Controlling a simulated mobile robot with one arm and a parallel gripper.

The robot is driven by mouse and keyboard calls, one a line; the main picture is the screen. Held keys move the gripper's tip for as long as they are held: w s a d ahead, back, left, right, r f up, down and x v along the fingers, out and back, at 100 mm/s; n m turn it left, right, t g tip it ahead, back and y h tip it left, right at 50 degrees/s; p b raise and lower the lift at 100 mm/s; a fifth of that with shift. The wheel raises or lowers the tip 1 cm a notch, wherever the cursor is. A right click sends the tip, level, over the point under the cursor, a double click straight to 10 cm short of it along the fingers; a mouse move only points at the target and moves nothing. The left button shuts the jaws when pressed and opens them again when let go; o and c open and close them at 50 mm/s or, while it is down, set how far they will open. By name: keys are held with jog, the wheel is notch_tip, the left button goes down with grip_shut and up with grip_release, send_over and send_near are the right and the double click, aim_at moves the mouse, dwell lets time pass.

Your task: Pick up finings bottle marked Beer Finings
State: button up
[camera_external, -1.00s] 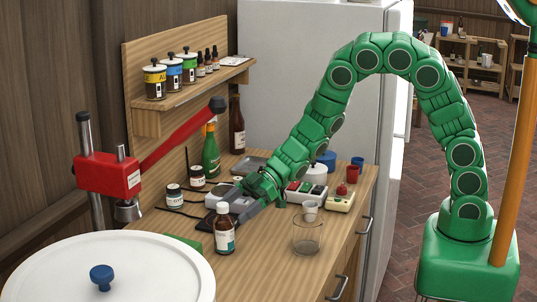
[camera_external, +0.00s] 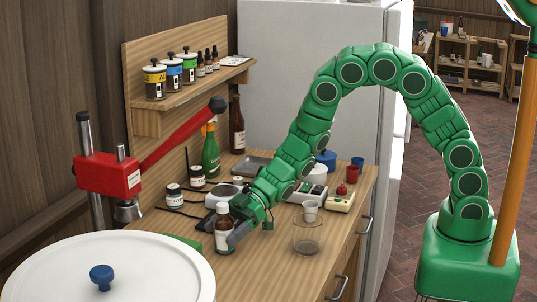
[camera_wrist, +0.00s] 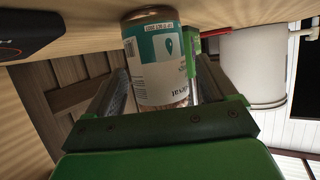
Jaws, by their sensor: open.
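A brown bottle with a white cap and a pale label (camera_external: 223,232) stands upright on the wooden counter. Its label is too small to read in the external view. The wrist view shows a bottle with a teal and white label (camera_wrist: 158,62) between my fingers, its barcode side showing; the words Beer Finings cannot be made out. My gripper (camera_external: 231,240) is open at the bottle's right side in the external view, its fingers reaching to either side of it. Whether either finger touches it cannot be told.
A white round lid with a blue knob (camera_external: 60,275) lies at front left.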

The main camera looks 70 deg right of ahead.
aim_at(218, 223)
jog(key=shift+x, duration=1.1)
jog(key=c, duration=1.2)
jog(key=shift+c, duration=0.2)
jog(key=shift+r, duration=0.1)
jog(key=shift+r, duration=0.55)
notch_tip(218, 223, up, 2)
jog(key=shift+r, duration=0.1)
jog(key=s+d+r, duration=0.6)
jog(key=s+r, duration=0.3)
jog(key=s, duration=0.3)
jog(key=shift+s+r, duration=0.3)
